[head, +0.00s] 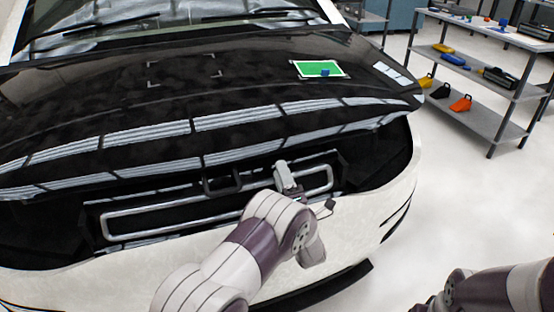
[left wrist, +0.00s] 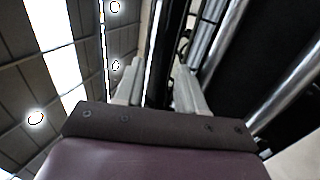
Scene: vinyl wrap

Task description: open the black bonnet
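The black bonnet (head: 110,100) of a white car fills the upper middle of the head view. Its front edge overhangs a dark recess holding a metal tube frame (head: 150,222). A dark loop-shaped handle (head: 222,183) shows in the recess under the edge. My left gripper (head: 286,176) is at the recess, just right of the loop and below the bonnet edge. In the left wrist view its two pale fingers (left wrist: 158,80) stand apart, with dark car parts behind the gap and nothing clearly held. Contact with the bonnet cannot be told. My right gripper is out of view.
A green mat (head: 310,67) with a small blue object (head: 325,72) lies on the bonnet. White pieces (head: 390,73) lie to its right. A grey shelf (head: 480,115) with tools stands at the right. The floor (head: 455,190) between car and shelf is clear.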

